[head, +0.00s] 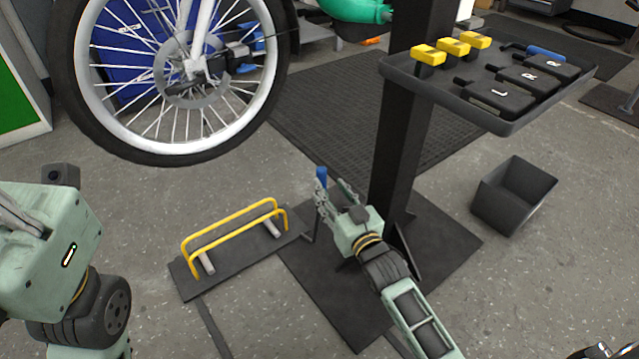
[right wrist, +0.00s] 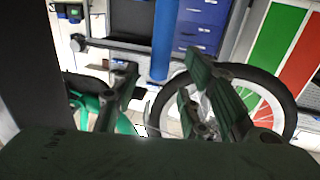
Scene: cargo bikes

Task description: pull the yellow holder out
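A yellow holder (head: 233,228) made of two bent bars stands on a dark base plate on the floor, below the bike wheel. My right gripper (head: 322,196) is to the right of the holder and apart from it. Its fingers are spread in the right wrist view (right wrist: 163,75), with nothing clamped between them. A blue cylinder (right wrist: 164,40) shows between and beyond the fingers; a blue tip (head: 321,175) also shows at the fingers in the head view. My left arm is at the left edge; its fingers are mostly cut off.
A bike wheel (head: 72,95) hangs above the holder. A black post (head: 400,140) rises beside my right arm and carries a tray (head: 510,127) with yellow pieces and black lettered blocks. A dark open bin (head: 500,208) stands at right. Floor in front of the holder is mostly clear.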

